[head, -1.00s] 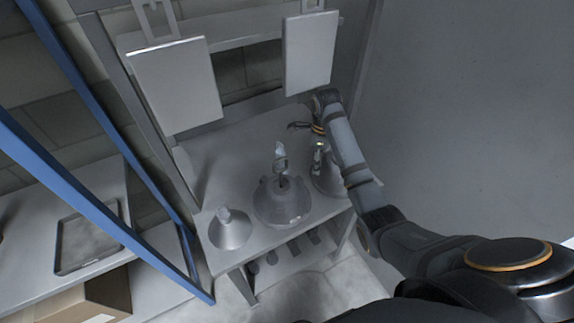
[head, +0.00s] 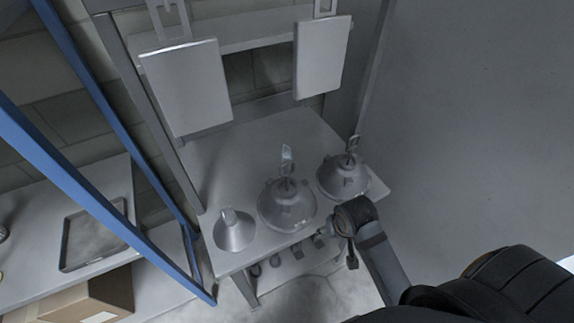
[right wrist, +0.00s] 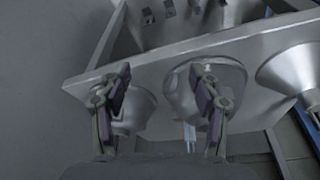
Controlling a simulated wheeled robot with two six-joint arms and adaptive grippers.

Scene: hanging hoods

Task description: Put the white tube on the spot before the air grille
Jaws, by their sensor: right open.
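I cannot make out a white tube or an air grille in either view. A pale upright piece (head: 287,158) stands at the top of the middle grey hood (head: 287,207); I cannot tell whether it is a tube. My right gripper (head: 336,250) is open at the front edge of the table, in front of the middle and right hoods. In the right wrist view its two fingers (right wrist: 158,100) are spread wide, with nothing between their tips. My left gripper is not in view.
A cone hood (head: 234,234) and a right hood (head: 343,177) flank the middle one on the grey table (head: 255,145). Two flat panels (head: 187,88) hang behind. A blue frame (head: 85,180), a tray (head: 95,238) and a cardboard box (head: 95,300) are at left. The table's back is clear.

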